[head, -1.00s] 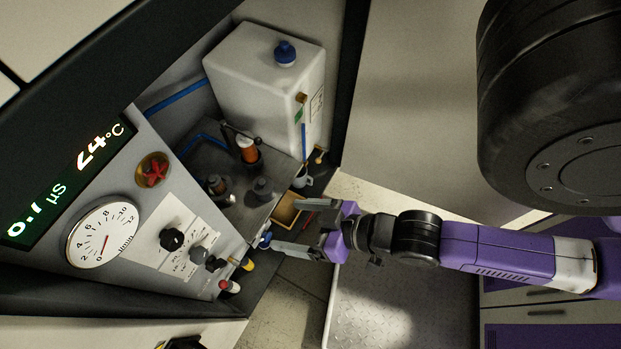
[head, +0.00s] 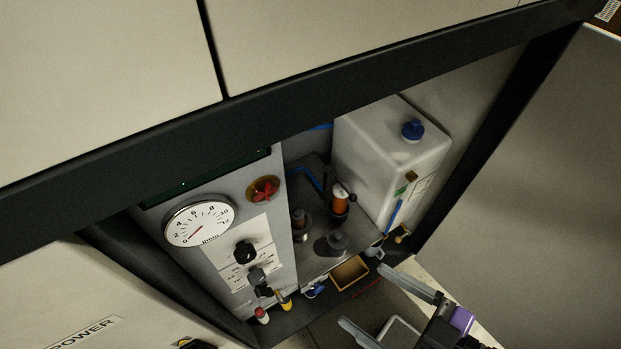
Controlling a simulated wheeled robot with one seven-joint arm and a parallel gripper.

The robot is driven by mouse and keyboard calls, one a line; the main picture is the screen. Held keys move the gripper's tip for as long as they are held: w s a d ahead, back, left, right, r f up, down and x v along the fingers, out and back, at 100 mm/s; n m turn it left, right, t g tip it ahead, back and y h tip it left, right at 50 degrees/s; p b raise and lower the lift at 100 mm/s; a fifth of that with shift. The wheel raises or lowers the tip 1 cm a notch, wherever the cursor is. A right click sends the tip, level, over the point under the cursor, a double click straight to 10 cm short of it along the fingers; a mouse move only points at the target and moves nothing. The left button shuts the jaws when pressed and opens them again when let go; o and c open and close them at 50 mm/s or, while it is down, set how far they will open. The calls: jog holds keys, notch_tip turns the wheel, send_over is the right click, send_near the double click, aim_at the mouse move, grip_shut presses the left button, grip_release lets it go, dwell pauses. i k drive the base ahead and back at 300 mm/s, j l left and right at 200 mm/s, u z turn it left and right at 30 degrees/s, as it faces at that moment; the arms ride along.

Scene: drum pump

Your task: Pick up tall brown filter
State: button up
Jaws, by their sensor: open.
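My gripper (head: 364,296) is at the lower right of the head view, open and empty. Its two grey fingers point toward the cabinet, in front of the shelf and well apart from the filter. The filter's lower end is partly hard to see in the dark.
Two shorter dark-capped parts (head: 336,241) and (head: 301,222) stand on the shelf in front of the filter. A white tank (head: 385,155) with a blue cap stands right. A control panel (head: 240,245) borders the left.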

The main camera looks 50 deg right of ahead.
aim_at(297, 215)
jog(key=k+j, duration=0.7)
jog(key=j, duration=0.15)
jog(key=i+l, duration=0.3)
jog(key=i, duration=0.1)
